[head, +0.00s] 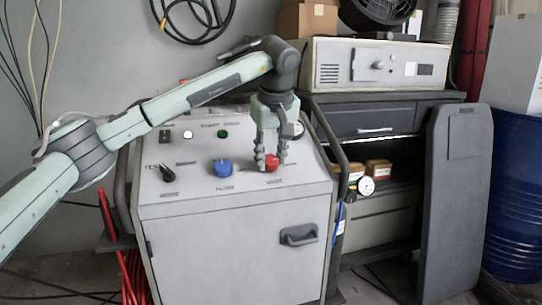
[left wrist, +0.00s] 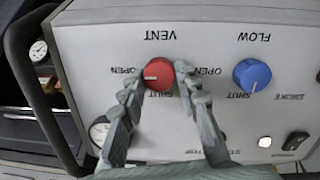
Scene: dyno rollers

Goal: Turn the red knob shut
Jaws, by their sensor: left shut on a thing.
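The red knob (head: 271,163) is on the sloped top panel of the grey console, right of the blue knob (head: 222,168). My left gripper (head: 271,157) comes down from above with its fingers on either side of the red knob, shut on it. In the left wrist view, which shows the panel upside down, the red knob (left wrist: 158,76) sits between the fingertips (left wrist: 160,78) under the VENT label. Its white pointer line points left, toward an OPEN label; a SHUT label lies below it, partly covered by a finger. My right gripper is not in view.
The blue FLOW knob's pointer points toward SHUT in the left wrist view. Dark handle bars (head: 328,140) flank the console. A grey cabinet (head: 375,120) stands behind right.

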